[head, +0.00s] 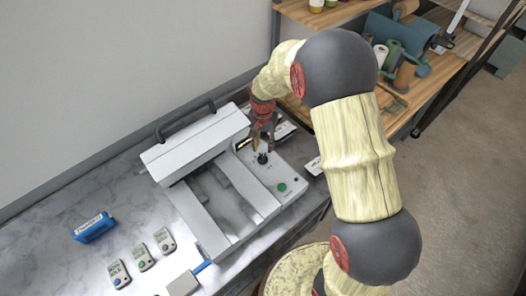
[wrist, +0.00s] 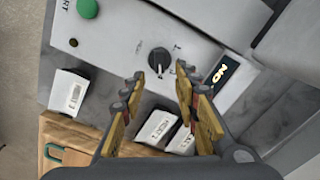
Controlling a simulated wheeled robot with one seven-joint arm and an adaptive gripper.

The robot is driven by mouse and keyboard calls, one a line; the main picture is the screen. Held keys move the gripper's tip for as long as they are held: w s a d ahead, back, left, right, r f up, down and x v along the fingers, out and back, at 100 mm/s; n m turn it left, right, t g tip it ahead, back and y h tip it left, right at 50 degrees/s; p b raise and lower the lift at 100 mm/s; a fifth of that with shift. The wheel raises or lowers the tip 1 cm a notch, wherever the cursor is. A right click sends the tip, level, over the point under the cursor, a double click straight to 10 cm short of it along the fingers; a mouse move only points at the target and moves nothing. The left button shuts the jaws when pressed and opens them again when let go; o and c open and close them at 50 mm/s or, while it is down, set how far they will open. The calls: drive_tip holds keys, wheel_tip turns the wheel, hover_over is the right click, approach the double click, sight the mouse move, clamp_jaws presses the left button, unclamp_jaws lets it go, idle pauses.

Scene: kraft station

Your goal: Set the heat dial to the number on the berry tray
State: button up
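The heat dial (wrist: 159,58) is a black round knob on the light panel of a sealing machine (head: 196,141). Its white pointer mark points toward the bottom of the wrist picture; the scale numbers are not legible. In the head view the dial (head: 262,158) sits just below my gripper (head: 263,141). In the wrist view my gripper (wrist: 158,76) is open, its fingertips on either side of the view to the dial, with nothing between them. Contact with the dial cannot be told. No tray with a readable number or berry label can be made out.
White labelled packs (wrist: 156,127) lie beside the machine. A blue item (head: 93,228) and several grey tags (head: 143,258) lie on the marble counter. A wooden shelf (head: 440,55) stands behind.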

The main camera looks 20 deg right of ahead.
sight(263, 156)
drive_tip(key=shift+f, duration=2.8)
drive_tip(key=c, duration=0.3)
clamp_jaws()
